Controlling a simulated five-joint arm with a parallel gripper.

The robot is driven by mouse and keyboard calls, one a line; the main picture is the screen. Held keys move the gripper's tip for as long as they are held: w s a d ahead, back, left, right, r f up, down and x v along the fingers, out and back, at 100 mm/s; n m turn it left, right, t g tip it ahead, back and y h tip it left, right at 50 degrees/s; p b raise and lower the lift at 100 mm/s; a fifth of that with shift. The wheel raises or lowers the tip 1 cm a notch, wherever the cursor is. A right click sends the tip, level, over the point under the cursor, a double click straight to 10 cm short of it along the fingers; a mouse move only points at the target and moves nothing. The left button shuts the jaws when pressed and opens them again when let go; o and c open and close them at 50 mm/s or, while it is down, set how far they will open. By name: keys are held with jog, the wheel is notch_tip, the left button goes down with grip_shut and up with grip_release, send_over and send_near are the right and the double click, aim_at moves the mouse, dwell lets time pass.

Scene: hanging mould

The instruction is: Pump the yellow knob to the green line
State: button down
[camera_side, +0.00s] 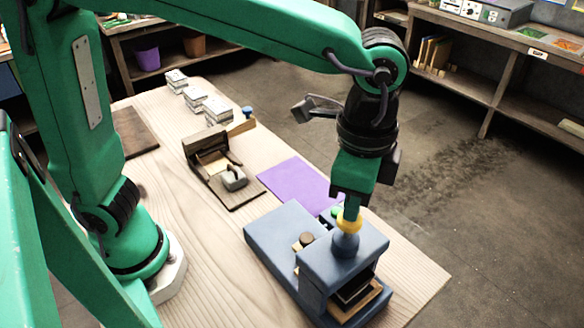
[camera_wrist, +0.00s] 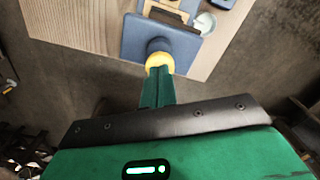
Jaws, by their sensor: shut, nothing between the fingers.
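The yellow knob (camera_side: 349,223) sits on a rounded blue-grey post on top of the blue-grey press (camera_side: 290,228). It also shows in the wrist view (camera_wrist: 159,60), just beyond my fingertips. My gripper (camera_side: 350,207) points down with its fingers shut and empty, directly above the knob. The tips look to be touching the knob's top or very close to it; I cannot tell which. In the wrist view my closed fingers (camera_wrist: 158,78) end at the knob. A small green part (camera_side: 336,211) shows behind the fingers; I cannot make out a green line.
A purple mat (camera_side: 299,184) lies behind the press. A dark open wooden box (camera_side: 213,163) with a grey piece and several white stacked blocks (camera_side: 196,98) stand farther back. The table's right edge is close to the press. The wood left of the press is clear.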

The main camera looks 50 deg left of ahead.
jog(key=shift+f, duration=0.7)
jog(key=shift+r, duration=0.8)
jog(key=shift+r, duration=3)
jog(key=shift+a, duration=0.1)
